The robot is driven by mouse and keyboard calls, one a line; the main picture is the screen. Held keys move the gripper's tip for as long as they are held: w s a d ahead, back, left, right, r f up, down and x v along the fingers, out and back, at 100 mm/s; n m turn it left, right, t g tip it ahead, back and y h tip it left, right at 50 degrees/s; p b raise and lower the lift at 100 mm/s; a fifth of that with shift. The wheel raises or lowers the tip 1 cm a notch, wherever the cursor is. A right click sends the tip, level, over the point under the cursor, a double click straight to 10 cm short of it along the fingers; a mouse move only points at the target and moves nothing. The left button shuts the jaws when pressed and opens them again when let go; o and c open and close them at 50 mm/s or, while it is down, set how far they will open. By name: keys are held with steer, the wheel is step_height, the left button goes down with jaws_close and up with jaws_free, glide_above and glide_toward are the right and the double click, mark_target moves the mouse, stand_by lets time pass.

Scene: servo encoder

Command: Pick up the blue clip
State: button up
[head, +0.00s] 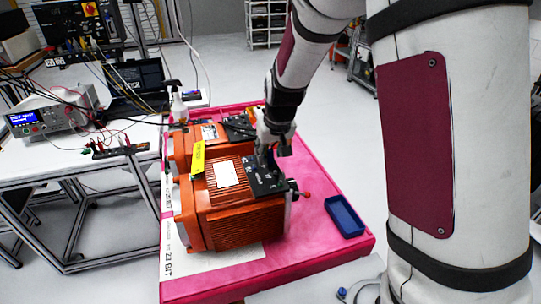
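I cannot make out a blue clip for certain in the head view. My gripper (273,152) points down over the black top panel (264,177) of the nearer orange servo motor (240,222). The gripper is small and dark here, so I cannot tell if it is open, shut or holding something. I also cannot tell if it touches the panel. A second orange motor (181,146) stands just behind, partly hidden by the nearer one and my arm. A yellow tag (198,158) sits at the nearer motor's upper left.
The motors stand on a pink-topped table (325,249). A blue tray (344,216) lies near its right edge, with bare surface around it. A spray bottle (178,104) stands behind the motors. A white bench (60,157) at left carries instruments and cables. My arm covers the right side.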

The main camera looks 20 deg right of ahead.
jaws_close()
steer(key=shift+r, duration=0.15)
